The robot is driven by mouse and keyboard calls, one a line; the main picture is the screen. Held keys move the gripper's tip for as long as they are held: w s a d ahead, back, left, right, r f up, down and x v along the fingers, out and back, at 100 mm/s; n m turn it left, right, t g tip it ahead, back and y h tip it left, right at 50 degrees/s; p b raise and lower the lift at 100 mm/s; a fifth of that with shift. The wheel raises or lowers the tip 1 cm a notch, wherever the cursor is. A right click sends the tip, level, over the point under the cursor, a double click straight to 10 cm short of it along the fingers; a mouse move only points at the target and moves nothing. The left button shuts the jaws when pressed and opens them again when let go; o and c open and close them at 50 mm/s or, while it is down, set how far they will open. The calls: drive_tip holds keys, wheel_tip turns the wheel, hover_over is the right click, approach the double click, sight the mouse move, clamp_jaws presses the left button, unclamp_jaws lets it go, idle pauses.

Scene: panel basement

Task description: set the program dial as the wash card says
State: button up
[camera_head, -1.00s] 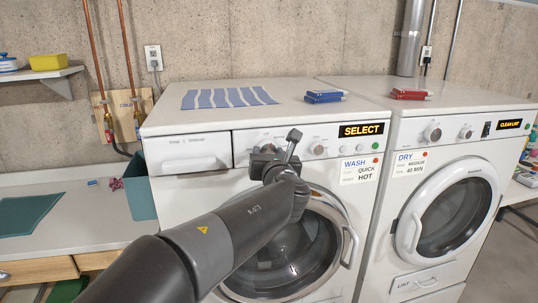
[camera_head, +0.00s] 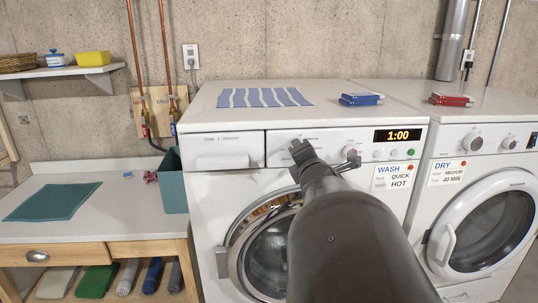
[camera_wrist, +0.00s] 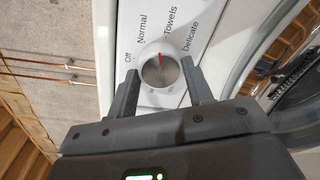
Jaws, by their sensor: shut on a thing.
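In the wrist view the round silver program dial (camera_wrist: 161,74) sits between the fingers of my gripper (camera_wrist: 160,69), which is shut on it. In the head view my gripper and arm hide this dial. The wash card (camera_head: 394,177) on the washer (camera_head: 228,178) reads WASH, QUICK, HOT. The washer display (camera_head: 398,135) reads 1:00.
A second knob (camera_head: 348,151) is close to the right of my gripper. Small buttons (camera_head: 395,154) are under the display. The dryer (camera_head: 430,217) stands to the right with its own card (camera_head: 447,172). A striped cloth (camera_head: 264,97) and blue boxes (camera_head: 361,99) lie on top of the washer.

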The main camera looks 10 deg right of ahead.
drive_tip(key=shift+d+f+m+t+y, duration=0.15)
drive_tip(key=shift+m+y, duration=0.15)
drive_tip(key=shift+m, duration=3)
drive_tip(key=shift+f+m+t+y, duration=0.1)
drive_tip(key=shift+m+y, duration=0.2)
drive_tip(key=shift+m, duration=3)
drive_tip(key=shift+d+f+m+t+y, duration=0.15)
drive_tip(key=shift+m+y, duration=0.15)
drive_tip(key=shift+m, duration=3)
drive_tip(key=shift+a, duration=0.1)
drive_tip(key=o, duration=1)
drive_tip(key=shift+r, duration=0.2)
drive_tip(key=s, duration=0.7)
drive_tip(key=s+d, duration=0.1)
drive_tip(key=s, duration=0.3)
